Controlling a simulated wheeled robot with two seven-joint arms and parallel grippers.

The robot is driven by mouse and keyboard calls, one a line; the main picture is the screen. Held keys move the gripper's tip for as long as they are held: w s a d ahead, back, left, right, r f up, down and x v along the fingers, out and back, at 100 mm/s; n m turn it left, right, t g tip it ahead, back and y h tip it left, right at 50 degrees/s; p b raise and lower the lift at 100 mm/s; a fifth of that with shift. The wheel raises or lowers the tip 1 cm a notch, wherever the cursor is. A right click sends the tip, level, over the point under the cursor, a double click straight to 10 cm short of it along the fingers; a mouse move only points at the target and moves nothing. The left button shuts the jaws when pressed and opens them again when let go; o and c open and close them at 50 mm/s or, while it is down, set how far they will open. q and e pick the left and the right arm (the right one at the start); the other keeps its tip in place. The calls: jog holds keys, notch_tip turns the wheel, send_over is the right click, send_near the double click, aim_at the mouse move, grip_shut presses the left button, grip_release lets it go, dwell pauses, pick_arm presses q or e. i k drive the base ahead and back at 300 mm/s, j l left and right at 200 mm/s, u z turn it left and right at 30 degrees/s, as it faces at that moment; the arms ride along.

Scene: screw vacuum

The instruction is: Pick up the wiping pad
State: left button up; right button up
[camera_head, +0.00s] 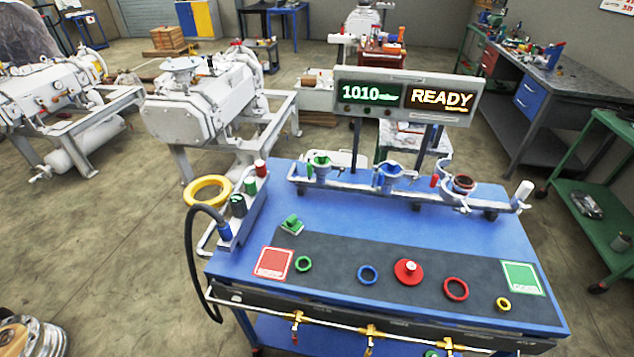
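A small green piece with a raised grip on a square pale-edged base, which looks like the wiping pad (291,225), lies on the left part of the blue workbench (340,215). It sits at the back left edge of the dark mat (330,250), behind the red-bordered card. Nothing touches it from above. Neither of my grippers shows in the head view.
On the mat lie a red card (273,263), a green card (522,278), several coloured rings and a red knobbed disc (408,271). A pipe manifold (400,188) runs along the back below a display (408,97) reading "1010" and "READY". A black hose (190,260) hangs at left.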

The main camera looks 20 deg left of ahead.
aim_at(291, 225)
jog(key=k+j+z, duration=0.2)
jog(key=z, duration=0.2)
jog(key=k+j+z, duration=0.35)
jog(key=k+z, duration=0.15)
jog(key=z, duration=0.25)
jog(key=j, duration=0.05)
